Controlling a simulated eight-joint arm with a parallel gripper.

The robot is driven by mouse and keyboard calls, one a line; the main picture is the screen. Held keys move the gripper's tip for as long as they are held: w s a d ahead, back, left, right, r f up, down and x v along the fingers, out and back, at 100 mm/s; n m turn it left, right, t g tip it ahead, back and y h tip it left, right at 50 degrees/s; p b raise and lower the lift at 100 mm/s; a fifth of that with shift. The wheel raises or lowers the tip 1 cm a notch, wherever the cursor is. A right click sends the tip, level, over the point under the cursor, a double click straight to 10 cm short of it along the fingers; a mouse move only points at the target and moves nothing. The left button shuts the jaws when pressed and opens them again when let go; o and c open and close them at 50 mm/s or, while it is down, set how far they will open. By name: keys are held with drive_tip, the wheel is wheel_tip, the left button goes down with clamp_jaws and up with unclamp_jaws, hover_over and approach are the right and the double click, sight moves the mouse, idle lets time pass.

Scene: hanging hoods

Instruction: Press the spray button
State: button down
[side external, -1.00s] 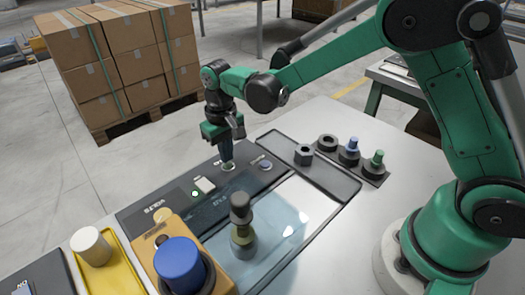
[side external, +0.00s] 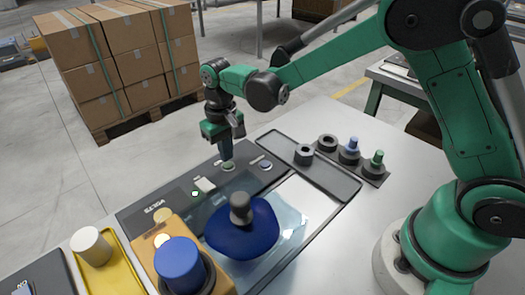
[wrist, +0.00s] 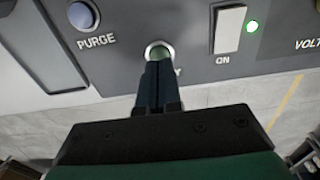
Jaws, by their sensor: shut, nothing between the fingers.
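The spray button (wrist: 158,49) is a round, pale green button in a light ring on the grey control panel (wrist: 120,75). Its label is mostly hidden behind my fingers; only a final "Y" shows. My gripper (wrist: 157,66) is shut, with its dark fingertips at the lower edge of the button in the wrist view. In the side view my gripper (side external: 227,164) points straight down, its tips at the button and apparently touching it. A dark blue flared shape (side external: 240,238) spreads below a grey nozzle-like part (side external: 240,208) over the pale glassy area.
A blue PURGE button (wrist: 82,15) and a white ON switch (wrist: 229,29) with a lit green lamp (wrist: 252,26) flank the button. A dark tray (side external: 325,175), small fittings (side external: 349,150), a blue cylinder (side external: 180,265) and a yellow tray (side external: 108,270) are nearby.

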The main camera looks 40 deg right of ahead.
drive_tip(key=shift+r, duration=2.6)
unclamp_jaws()
drive_tip(key=shift+s+d+r, duration=0.1)
drive_tip(key=shift+r, duration=0.1)
drive_tip(key=s+d+r+t, duration=0.2)
drive_tip(key=s+d+t, duration=0.1)
drive_tip(key=s, duration=0.3)
drive_tip(key=s+d+r+t, duration=0.3)
drive_tip(key=s+d+t, duration=0.1)
drive_tip(key=s, duration=0.2)
drive_tip(key=shift+s+d, duration=0.15)
drive_tip(key=shift+d, duration=0.15)
